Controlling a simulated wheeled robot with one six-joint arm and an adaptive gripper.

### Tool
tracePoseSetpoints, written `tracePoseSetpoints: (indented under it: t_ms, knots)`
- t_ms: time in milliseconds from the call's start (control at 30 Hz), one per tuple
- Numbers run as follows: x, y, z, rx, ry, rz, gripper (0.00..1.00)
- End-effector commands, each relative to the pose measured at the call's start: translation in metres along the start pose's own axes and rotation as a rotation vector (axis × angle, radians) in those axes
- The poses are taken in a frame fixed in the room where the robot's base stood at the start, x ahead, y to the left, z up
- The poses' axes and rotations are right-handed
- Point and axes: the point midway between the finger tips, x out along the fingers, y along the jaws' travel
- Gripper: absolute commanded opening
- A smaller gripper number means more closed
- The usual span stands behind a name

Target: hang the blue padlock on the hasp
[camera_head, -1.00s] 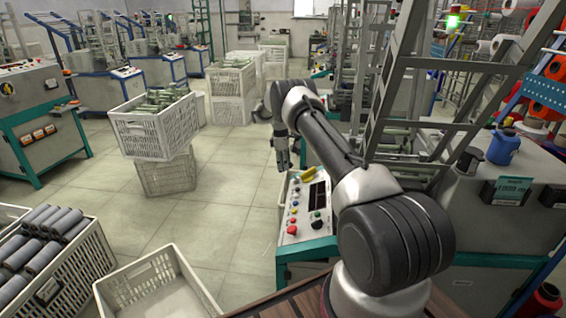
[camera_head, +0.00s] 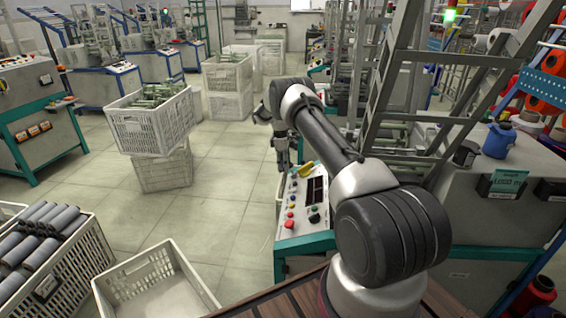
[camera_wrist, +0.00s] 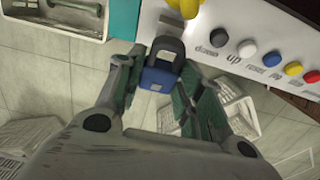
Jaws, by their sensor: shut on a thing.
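In the wrist view, a blue padlock (camera_wrist: 158,79) with a dark shackle (camera_wrist: 167,46) sits between the fingertips of my gripper (camera_wrist: 160,72). My gripper is shut on its body, and the shackle points away from the palm, towards the control panel (camera_wrist: 222,22). A yellow part (camera_wrist: 185,7) stands at the panel's edge just beyond the shackle; I cannot tell whether they touch. It also shows in the head view (camera_head: 306,170), to the right of my gripper (camera_head: 283,165). The padlock is too small to make out there. I cannot clearly make out the hasp.
The panel carries several coloured buttons, with a red one (camera_head: 289,224) near its front. A metal frame (camera_head: 395,100) rises to its right. White crates, one holding dark rolls (camera_head: 40,235), stand on the left. Open floor (camera_head: 220,205) lies left of the panel.

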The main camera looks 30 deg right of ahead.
Motion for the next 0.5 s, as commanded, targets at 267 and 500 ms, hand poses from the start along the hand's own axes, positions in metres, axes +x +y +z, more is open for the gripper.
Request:
tracePoseSetpoints:
  t_ms: [267,500]
  knots:
    - [0.008,0.0,0.003,0.0,0.0,0.0,0.04]
    - [0.012,0.0,0.005,0.0,0.0,0.001,0.04]
